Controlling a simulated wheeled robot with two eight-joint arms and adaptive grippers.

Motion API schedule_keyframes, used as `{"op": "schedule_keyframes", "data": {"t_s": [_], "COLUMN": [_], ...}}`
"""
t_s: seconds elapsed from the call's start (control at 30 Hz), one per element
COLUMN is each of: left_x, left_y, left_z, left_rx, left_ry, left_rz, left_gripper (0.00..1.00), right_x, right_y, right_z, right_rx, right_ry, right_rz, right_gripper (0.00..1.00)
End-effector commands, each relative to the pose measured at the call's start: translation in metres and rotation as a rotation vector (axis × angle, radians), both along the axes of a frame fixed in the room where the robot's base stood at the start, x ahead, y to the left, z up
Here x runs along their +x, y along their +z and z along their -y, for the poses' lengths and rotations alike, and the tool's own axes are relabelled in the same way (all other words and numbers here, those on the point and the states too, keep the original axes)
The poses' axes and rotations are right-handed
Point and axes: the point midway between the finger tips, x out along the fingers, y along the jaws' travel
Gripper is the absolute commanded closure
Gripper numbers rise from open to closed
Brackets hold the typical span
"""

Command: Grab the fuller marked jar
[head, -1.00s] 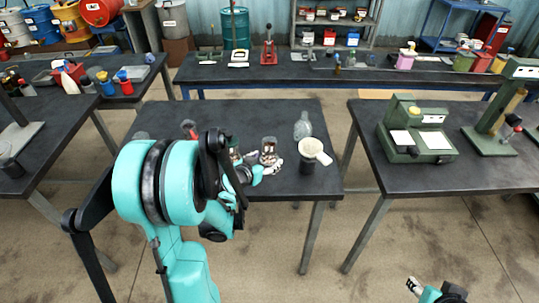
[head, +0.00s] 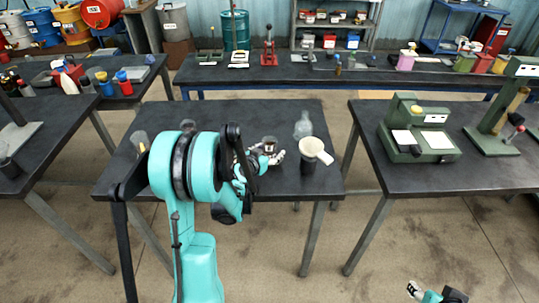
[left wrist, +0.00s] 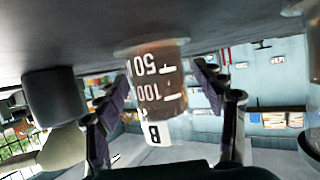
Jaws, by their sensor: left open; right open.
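A clear marked jar (head: 269,141) stands on the middle dark table. In the left wrist view, which looks upside down, this jar (left wrist: 157,85) shows 50 and 100 marks, a white label B and brownish contents. My left gripper (head: 268,156) is open, with its fingers (left wrist: 160,95) on either side of the jar; I cannot tell whether they touch it. Another clear jar (head: 140,139) stands at the table's left side, its marks too small to read. My right gripper (head: 415,289) is open and empty at the bottom right, away from the table.
A cream funnel (head: 316,149) sits on a dark holder right of the jar; the holder (left wrist: 53,95) also shows in the left wrist view. A clear flask (head: 303,125) stands behind it. A green machine (head: 419,133) is on the right table. My left arm hides part of the middle table.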

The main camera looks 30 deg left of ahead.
Motion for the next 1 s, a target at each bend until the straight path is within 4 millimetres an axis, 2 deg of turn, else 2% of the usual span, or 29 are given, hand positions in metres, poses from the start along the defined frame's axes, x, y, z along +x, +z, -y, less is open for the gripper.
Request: {"op": "schedule_keyframes", "data": {"t_s": [0.03,0.07,0.2,0.27,0.3,0.67,1.0], "left_x": [0.0,0.0,0.0,0.0,-0.001,-0.001,-0.001], "left_y": [0.0,0.0,0.0,0.0,0.0,0.002,0.017], "left_z": [0.0,0.0,0.0,0.0,0.0,0.0,0.0], "left_rx": [0.0,0.0,0.0,0.0,0.0,0.0,0.0], "left_ry": [0.0,0.0,0.0,0.0,0.0,0.0,0.0], "left_rz": [0.0,0.0,0.0,0.0,0.0,0.0,0.0], "left_gripper": [0.31,0.36,0.73,0.89,0.93,0.93,0.93], "right_x": [0.0,0.0,0.0,0.0,0.0,0.0,0.0], "right_y": [0.0,0.0,0.0,0.0,0.0,0.001,0.009], "right_z": [0.0,0.0,0.0,0.0,0.0,0.0,0.0], "right_rx": [0.0,0.0,0.0,0.0,0.0,0.0,0.0], "right_ry": [0.0,0.0,0.0,0.0,0.0,0.0,0.0], "right_rz": [0.0,0.0,0.0,0.0,0.0,0.0,0.0], "right_gripper": [0.57,0.57,0.57,0.57,0.57,0.57,0.57]}}
